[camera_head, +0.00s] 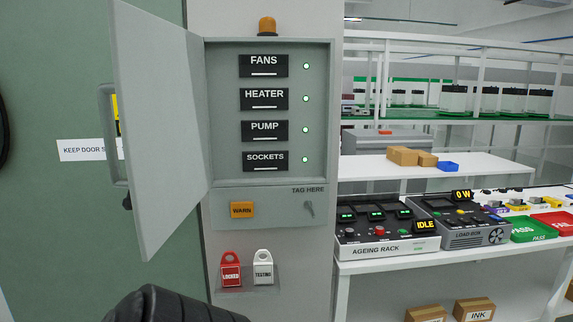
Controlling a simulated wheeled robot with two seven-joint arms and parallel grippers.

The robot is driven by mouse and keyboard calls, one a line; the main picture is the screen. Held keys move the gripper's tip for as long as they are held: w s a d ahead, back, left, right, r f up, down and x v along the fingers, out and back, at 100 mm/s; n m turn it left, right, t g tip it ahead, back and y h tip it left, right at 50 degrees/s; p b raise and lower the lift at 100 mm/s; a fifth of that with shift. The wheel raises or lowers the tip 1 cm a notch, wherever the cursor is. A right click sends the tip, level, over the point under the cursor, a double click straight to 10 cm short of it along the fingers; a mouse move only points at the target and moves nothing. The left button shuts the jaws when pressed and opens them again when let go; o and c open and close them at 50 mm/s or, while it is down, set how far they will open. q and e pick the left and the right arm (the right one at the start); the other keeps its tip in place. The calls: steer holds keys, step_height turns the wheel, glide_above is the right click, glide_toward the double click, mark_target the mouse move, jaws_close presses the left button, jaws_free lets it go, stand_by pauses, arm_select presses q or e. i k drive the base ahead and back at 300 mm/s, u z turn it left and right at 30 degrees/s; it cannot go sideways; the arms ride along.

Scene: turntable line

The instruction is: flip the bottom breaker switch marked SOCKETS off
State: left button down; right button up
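The SOCKETS breaker (265,161) is the lowest of the black switch plates in the open grey cabinet (325,120). It carries a white label and a light bar below it. A green lamp (305,160) beside it is lit. Above it sit the PUMP (264,131), HEATER (264,99) and FANS (264,66) breakers, each with a lit green lamp. The cabinet door (160,130) stands open to the left. A dark rounded part of mine shows at the bottom edge, well below the breakers. Neither gripper's fingers are in view.
Below the breakers are an orange WARN label (242,210) and a small key-like part (309,208). Red LOCKED (231,272) and white TESTING (263,270) tags hang lower. A workbench with the ageing rack (380,235) stands to the right. The open door borders the left side.

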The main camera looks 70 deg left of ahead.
mark_target(271, 160)
steer(key=u, duration=0.95)
steer(key=i, duration=1.15)
steer(key=u, duration=1.1)
